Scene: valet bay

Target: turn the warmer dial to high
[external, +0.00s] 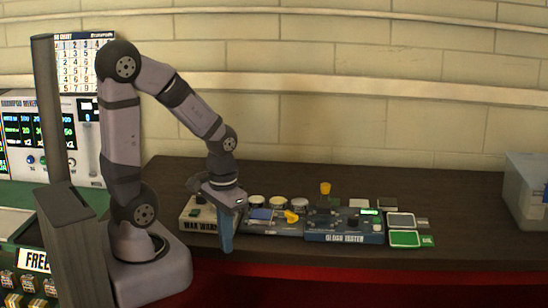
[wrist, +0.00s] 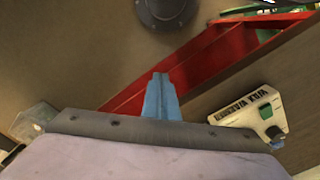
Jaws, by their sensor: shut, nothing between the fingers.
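The wax warmer (external: 197,226) is a small cream box with lettering on its front, at the left end of the row of devices on the dark bench. It also shows at the right of the wrist view (wrist: 241,115). There it has a green part (wrist: 265,111) and a dark knob (wrist: 274,133) that looks like the dial; its setting cannot be read. My gripper (external: 227,249) has blue fingers, shut and empty, pointing down just right of the warmer and in front of the row. In the wrist view the fingers (wrist: 161,75) are together, apart from the warmer.
The gloss tester (external: 345,237) stands right of the warmer, with a yellow piece (external: 291,217) and several round pots (external: 278,203) nearby. A green-screened pad (external: 405,239) lies farther right. A grey-blue bin (external: 527,195) is at the far right. Bench space before it is clear.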

